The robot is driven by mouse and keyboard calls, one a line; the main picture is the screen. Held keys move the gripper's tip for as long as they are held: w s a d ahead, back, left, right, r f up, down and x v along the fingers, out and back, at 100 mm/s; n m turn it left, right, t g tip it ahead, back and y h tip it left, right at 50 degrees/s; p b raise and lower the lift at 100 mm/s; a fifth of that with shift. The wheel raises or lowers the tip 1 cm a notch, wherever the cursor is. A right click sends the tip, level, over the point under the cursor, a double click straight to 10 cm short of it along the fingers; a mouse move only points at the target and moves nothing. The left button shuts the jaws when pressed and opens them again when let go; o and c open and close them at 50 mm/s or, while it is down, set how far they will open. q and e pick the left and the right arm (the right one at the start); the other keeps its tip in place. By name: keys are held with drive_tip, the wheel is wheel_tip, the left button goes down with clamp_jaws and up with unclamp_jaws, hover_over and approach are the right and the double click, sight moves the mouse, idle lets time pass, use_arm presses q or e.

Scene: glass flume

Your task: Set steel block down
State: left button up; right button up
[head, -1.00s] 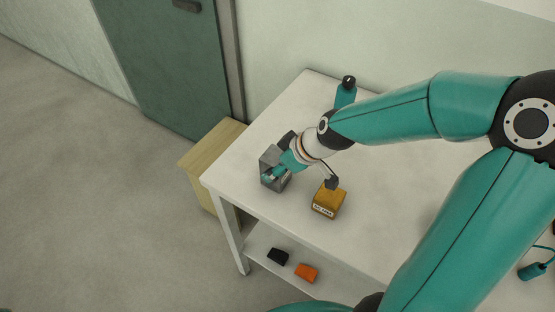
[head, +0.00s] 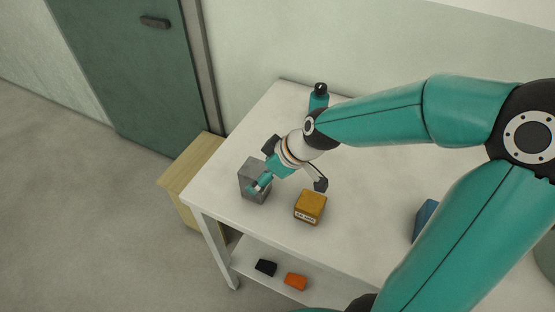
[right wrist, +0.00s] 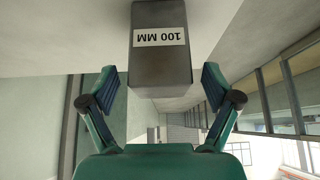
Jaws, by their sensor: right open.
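The steel block (head: 252,176) is a grey block standing upright near the left end of the white table (head: 345,172). In the right wrist view the steel block (right wrist: 165,75) shows a white label reading "100 MM", upside down. My right gripper (head: 266,178) is at the block's right side in the head view and covers part of it. In the wrist view its fingers (right wrist: 162,85) are spread, one on each side of the block, with gaps visible between them and it. My left gripper is not in view.
A yellow labelled block (head: 310,206) stands just right of the steel block. A blue object (head: 425,218) is partly hidden by my arm. Black (head: 266,267) and orange (head: 296,281) pieces lie on the lower shelf. A wooden cabinet (head: 185,172) stands left.

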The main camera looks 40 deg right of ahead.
drive_tip(key=v, duration=0.8)
drive_tip(key=shift+s+r, duration=0.2)
drive_tip(key=shift+r, duration=0.15)
